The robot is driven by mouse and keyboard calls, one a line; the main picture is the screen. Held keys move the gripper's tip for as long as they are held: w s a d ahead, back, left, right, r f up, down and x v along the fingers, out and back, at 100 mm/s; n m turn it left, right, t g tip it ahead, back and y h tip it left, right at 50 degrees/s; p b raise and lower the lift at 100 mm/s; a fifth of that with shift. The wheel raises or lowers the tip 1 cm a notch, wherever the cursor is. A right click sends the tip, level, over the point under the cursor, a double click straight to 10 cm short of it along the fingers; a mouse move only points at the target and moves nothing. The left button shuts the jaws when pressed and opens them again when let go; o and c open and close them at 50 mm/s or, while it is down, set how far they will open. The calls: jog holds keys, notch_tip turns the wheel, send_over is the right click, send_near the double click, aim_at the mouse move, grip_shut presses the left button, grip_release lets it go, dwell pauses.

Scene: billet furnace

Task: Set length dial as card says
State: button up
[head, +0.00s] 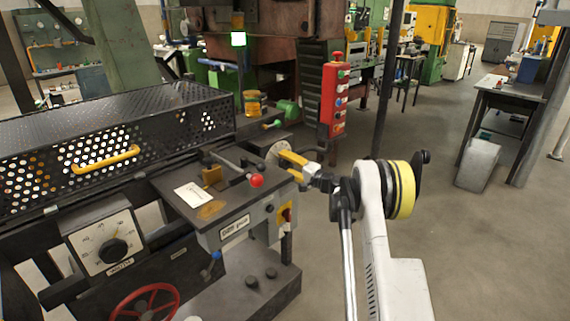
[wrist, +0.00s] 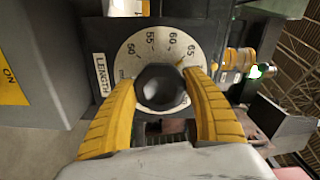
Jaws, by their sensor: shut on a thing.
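The length dial (wrist: 143,47) is a pale round plate on a dark box, with a LENGTH label (wrist: 101,75) at its left in the wrist view. Its marks read 50, 55, 60 and 65. My gripper (wrist: 162,84) is shut on the dark dial knob (wrist: 161,88), one yellow finger on each side. A small yellowish mark shows at the knob's upper right, between 60 and 65; I cannot tell the exact setting. In the head view my gripper (head: 290,160) is at the pale dial (head: 276,151). The white card (head: 193,194) lies on the machine top, its writing too small to read.
A lever with a red ball (head: 257,181) stands close left of my gripper. Another dial (head: 113,250) and a red handwheel (head: 146,302) are at the lower left. A red button box (head: 334,97) hangs behind.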

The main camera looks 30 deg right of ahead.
dwell(0.4)
jog(key=o, duration=1.2)
jog(key=v, duration=1.2)
